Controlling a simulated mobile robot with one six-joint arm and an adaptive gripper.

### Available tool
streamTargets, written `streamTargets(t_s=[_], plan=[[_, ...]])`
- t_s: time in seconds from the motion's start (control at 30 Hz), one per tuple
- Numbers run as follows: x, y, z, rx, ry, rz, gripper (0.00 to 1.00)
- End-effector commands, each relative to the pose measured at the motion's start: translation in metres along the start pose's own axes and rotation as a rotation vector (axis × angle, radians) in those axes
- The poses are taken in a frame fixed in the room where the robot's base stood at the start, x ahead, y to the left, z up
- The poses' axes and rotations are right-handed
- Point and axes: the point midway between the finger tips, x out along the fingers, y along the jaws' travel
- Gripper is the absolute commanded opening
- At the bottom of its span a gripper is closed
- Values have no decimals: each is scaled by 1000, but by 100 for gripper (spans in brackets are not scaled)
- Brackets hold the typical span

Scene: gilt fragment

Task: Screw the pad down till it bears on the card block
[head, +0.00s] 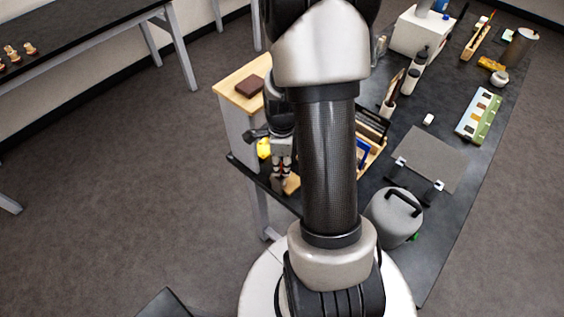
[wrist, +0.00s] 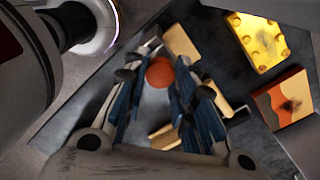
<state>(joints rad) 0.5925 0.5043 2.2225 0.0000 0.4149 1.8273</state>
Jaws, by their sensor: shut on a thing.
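My gripper (wrist: 162,66) is shut on a round orange-brown piece (wrist: 160,73), which shows between the two blue-lined fingers in the wrist view. It looks like a knob or the top of a screw; its underside is hidden. Pale wooden pieces (wrist: 182,45) show beyond and beside the fingers, partly covered by them. In the head view my gripper (head: 282,170) points down at the near left corner of the dark bench, over a small wooden piece (head: 292,184). I cannot make out the pad or the card block, or any gap between them.
A yellow studded block (wrist: 258,42) and an orange-and-tan block (wrist: 283,97) lie right of the fingers. A wooden-topped stand (head: 232,85) bears a dark brown block (head: 249,87). A wooden tray (head: 374,155), a grey mat (head: 440,150) and a grey handled container (head: 393,222) are right of my arm.

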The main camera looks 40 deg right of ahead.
Motion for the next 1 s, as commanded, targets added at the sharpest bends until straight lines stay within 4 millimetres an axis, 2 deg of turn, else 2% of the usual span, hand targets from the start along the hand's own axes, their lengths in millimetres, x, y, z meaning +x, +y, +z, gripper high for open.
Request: streamTargets(t_s=[0.63,0.67,1.0], plan=[[0,0,0,53,0,-1,1],[0,0,0,53,0,-1,25],[0,0,0,52,0,0,46]])
